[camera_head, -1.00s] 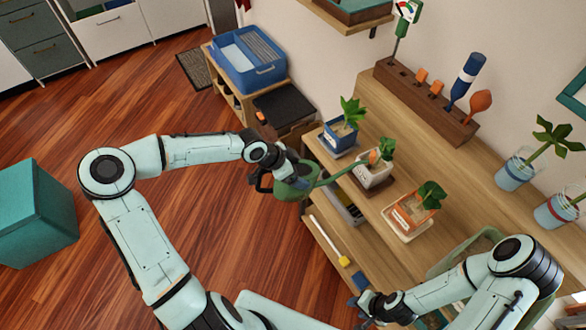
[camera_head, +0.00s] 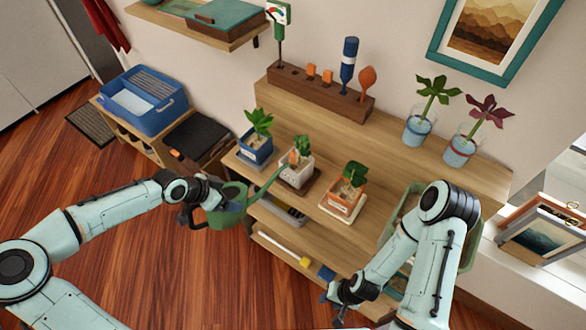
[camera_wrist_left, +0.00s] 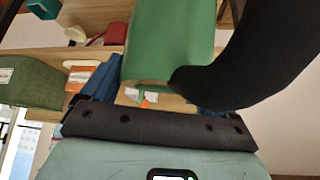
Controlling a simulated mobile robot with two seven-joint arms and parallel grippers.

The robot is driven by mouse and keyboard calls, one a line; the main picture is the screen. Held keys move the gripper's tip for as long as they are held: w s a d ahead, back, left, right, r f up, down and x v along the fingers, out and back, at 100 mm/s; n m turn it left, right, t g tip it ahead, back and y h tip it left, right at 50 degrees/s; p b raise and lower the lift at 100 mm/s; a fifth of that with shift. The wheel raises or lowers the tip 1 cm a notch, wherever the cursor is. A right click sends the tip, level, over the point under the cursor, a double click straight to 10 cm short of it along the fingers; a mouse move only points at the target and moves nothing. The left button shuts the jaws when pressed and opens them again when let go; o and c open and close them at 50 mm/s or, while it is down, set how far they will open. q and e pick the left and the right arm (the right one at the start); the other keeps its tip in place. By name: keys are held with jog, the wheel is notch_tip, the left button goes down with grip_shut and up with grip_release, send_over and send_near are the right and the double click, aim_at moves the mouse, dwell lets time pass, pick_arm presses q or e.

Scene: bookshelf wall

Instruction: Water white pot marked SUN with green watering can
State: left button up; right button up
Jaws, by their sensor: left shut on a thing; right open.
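The green watering can (camera_head: 229,208) is held in my left gripper (camera_head: 208,196), off the front left of the shelf. Its long spout points right and up, with the tip close to the white pot (camera_head: 296,173). The white pot holds a small green plant and an orange marker. It stands on a brown saucer; its lettering is too small to read. I see no water flowing. My right gripper (camera_head: 342,297) is open and empty, low before the shelf.
A blue pot (camera_head: 254,150) stands left of the white pot and an orange pot (camera_head: 345,199) right of it. A wooden tool block (camera_head: 318,95) and two glass jars are behind. A green crate (camera_head: 468,250) sits by my right arm.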

pick_arm(q)
jog(key=shift+r, duration=0.15)
jog(key=shift+w+d+r, duration=0.1)
jog(key=shift+c, duration=0.7)
jog(key=shift+r+y, duration=0.4)
jog(key=shift+r, duration=0.25)
jog(key=shift+r+g, duration=0.1)
jog(key=shift+g, duration=0.2)
jog(key=shift+d+r, duration=0.1)
jog(key=shift+r, duration=0.15)
jog(key=shift+w+d+r+y, duration=0.1)
jog(key=shift+r+y, duration=0.2)
jog(key=shift+r, duration=0.25)
dwell(1.0)
jog(key=shift+f, duration=0.1)
dwell(0.7)
